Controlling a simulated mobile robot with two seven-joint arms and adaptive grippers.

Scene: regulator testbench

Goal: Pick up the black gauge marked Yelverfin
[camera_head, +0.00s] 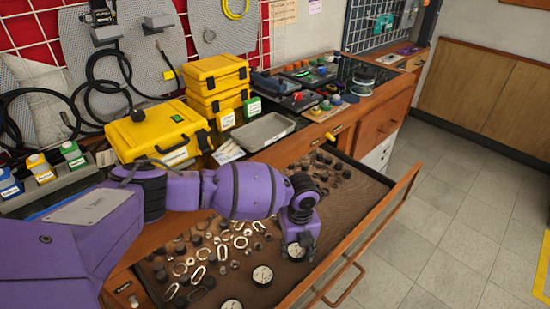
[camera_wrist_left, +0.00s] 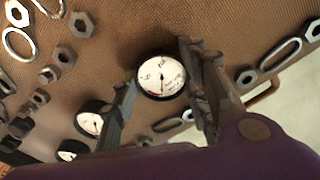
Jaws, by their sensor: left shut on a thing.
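Three round gauges with white dials and black rims are in the open drawer. The gauge (camera_head: 295,253) farthest back is at my left gripper (camera_head: 299,240), which partly covers it. In the left wrist view this gauge (camera_wrist_left: 162,77) sits between the two fingers of my left gripper (camera_wrist_left: 158,66), which is shut on it. Its dial faces the camera; the lettering is too small to read. A second gauge (camera_head: 262,275) and a third gauge (camera_head: 231,306) lie nearer the front left; they also show lower left in the wrist view (camera_wrist_left: 90,123). My right gripper is out of view.
Metal rings and nuts (camera_head: 240,242) lie around the gauges in the drawer (camera_head: 337,226). The drawer's wooden front (camera_head: 378,226) is to the right. Yellow cases (camera_head: 157,133) and a grey tray (camera_head: 265,131) stand on the bench behind. The floor at right is clear.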

